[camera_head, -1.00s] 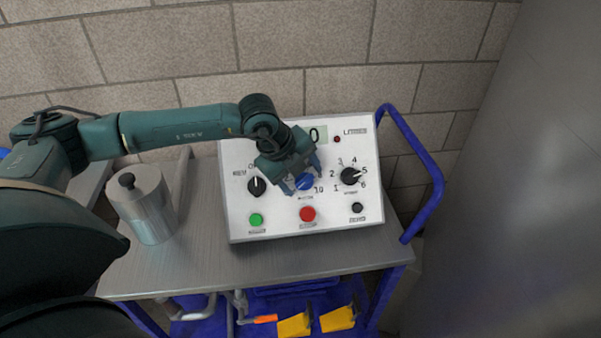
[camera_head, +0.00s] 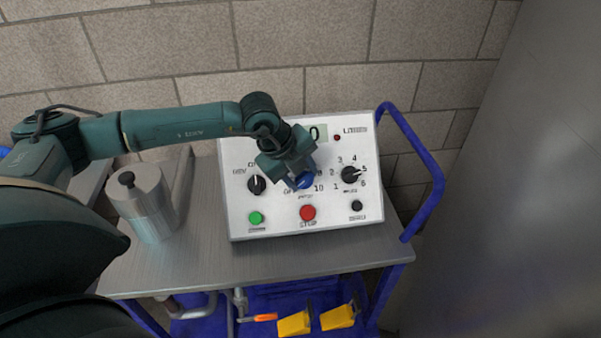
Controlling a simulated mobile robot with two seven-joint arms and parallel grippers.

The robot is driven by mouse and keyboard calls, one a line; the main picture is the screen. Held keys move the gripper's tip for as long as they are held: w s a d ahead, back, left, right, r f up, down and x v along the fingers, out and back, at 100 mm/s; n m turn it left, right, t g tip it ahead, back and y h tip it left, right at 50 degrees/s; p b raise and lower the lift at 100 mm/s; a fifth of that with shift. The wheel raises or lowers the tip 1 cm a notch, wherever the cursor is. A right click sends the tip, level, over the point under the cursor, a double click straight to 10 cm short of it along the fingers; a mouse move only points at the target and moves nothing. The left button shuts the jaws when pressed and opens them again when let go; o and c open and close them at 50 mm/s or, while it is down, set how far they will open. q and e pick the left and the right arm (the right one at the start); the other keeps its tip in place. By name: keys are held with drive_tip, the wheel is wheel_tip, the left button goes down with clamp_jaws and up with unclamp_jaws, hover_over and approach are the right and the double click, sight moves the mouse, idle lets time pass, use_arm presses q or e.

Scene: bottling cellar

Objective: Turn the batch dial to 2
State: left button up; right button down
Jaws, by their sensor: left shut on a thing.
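A white control panel (camera_head: 240,215) stands tilted on the trolley. My left gripper (camera_head: 304,183) is shut on the blue knob (camera_head: 306,182) in the middle of the panel and hides much of it and its scale; "10" shows at its lower right. To the right is a black dial (camera_head: 349,175) with numbers 1 to 6; its white pointer is toward 5. Another black dial (camera_head: 257,185) is on the left with its pointer about upright. The labels under the dials are too blurred to read, so I cannot tell which is the batch dial. My right gripper is not in view.
Below the dials are a green button (camera_head: 256,218), a red stop button (camera_head: 308,212) and a small black button (camera_head: 357,206). A steel canister (camera_head: 150,205) stands left on the trolley top (camera_head: 200,262). A blue handle (camera_head: 425,165) rises at right.

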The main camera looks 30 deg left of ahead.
use_arm(q)
drive_tip(key=m+g, duration=0.1)
drive_tip(key=m+y, duration=0.1)
drive_tip(key=m+g+y, duration=0.1)
drive_tip(key=shift+w+d+r+m+g, duration=0.1)
drive_tip(key=shift+w+d+m+g, duration=0.2)
drive_tip(key=shift+w, duration=0.05)
drive_tip(key=shift+w+d+m+g+y+b, duration=0.1)
drive_tip(key=shift+d+m+g+y+b, duration=0.1)
drive_tip(key=shift+m+g+y, duration=0.4)
drive_tip(key=shift+w+d+m+g+y+b, duration=0.1)
drive_tip(key=shift+m+g+y+b, duration=0.15)
drive_tip(key=shift+m+y, duration=0.65)
drive_tip(key=shift+m, duration=0.3)
drive_tip(key=o, duration=1)
